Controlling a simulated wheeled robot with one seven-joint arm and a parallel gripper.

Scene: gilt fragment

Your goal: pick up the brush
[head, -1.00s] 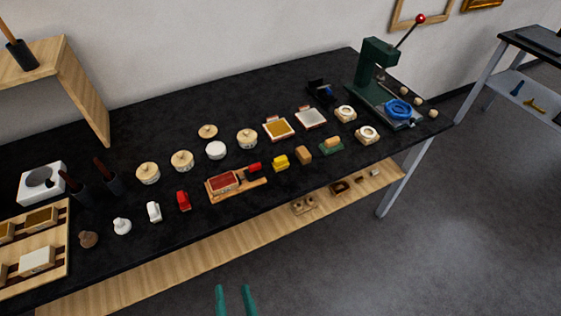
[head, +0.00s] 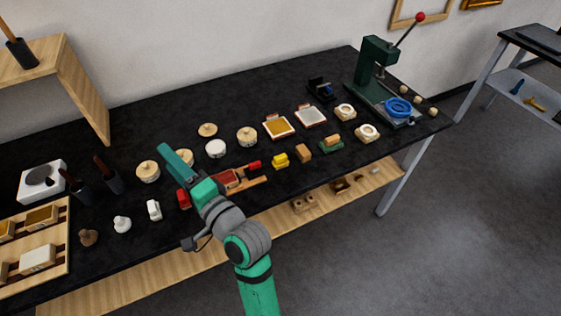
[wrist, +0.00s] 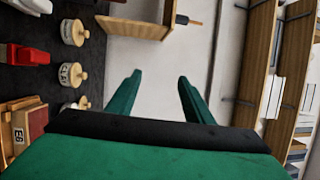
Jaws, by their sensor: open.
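No thing in view is plainly a brush. Dark-handled tools stand in two dark cups (head: 113,182) at the left of the black table, and another stands in a cup (head: 22,54) on the wooden shelf; their tips are too small to tell. A tan block on a green base (head: 332,145) lies right of the middle.
Small pieces, including a yellow block (head: 280,160), crowd the middle of the black table (head: 290,80). A green lever press (head: 375,75) stands at the right end. A wooden tray (head: 62,240) lies at the left.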

